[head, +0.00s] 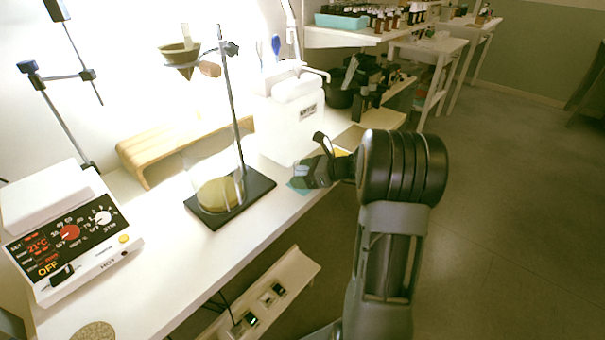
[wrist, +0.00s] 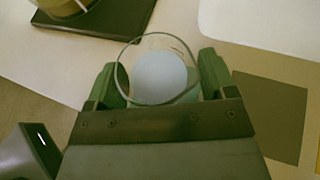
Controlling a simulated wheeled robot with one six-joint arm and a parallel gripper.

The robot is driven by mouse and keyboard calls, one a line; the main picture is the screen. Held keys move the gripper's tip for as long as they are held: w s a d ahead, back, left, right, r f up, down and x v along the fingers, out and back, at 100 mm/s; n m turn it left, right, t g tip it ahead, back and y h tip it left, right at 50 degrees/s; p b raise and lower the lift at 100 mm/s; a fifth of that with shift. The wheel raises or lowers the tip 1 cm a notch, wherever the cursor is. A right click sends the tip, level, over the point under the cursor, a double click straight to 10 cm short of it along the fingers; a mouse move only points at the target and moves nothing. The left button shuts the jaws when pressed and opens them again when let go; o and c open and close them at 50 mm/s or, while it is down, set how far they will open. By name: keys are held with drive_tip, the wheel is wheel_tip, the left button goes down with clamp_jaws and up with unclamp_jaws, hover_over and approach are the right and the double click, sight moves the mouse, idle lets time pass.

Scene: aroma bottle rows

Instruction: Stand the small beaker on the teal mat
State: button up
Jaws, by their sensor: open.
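The small clear glass beaker (wrist: 158,70) stands between the two fingers of my gripper (wrist: 160,77) in the wrist view, its round rim facing the camera and a pale bluish disc showing inside. The fingers are open on either side of it. In the head view my gripper (head: 302,174) is low over the bench, right of the flask stand, and hides the beaker. A corner of the teal mat (head: 297,187) shows under the gripper there. The gripper covers most of the mat, so I cannot tell exactly how the beaker's base sits on it.
A black stand base (head: 232,203) with a round flask is left of my gripper. A white container (head: 296,125) stands behind. A grey-brown square (wrist: 270,115) lies right of the beaker. A hot plate (head: 68,235) is at the far left. The bench's front edge is close.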

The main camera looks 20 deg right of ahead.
drive_tip(key=shift+r, duration=0.3)
drive_tip(key=p+v, duration=0.2)
drive_tip(key=v, duration=0.9)
drive_tip(key=s+a+n+g+h, duration=0.3)
drive_tip(key=s+a+n+h, duration=0.2)
drive_tip(key=n, duration=0.8)
drive_tip(key=s+a+n+g+h, duration=0.3)
drive_tip(key=s+a+n+h, duration=0.2)
drive_tip(key=s+a+n, duration=0.4)
drive_tip(key=a+f+n, duration=0.1)
drive_tip(key=a+n, duration=0.2)
drive_tip(key=n, duration=0.1)
drive_tip(key=shift+s+a+n, duration=0.3)
drive_tip(key=shift+s+a, duration=0.05)
drive_tip(key=shift+s, duration=0.05)
drive_tip(key=shift+r+p, duration=0.1)
drive_tip(key=shift+p, duration=0.25)
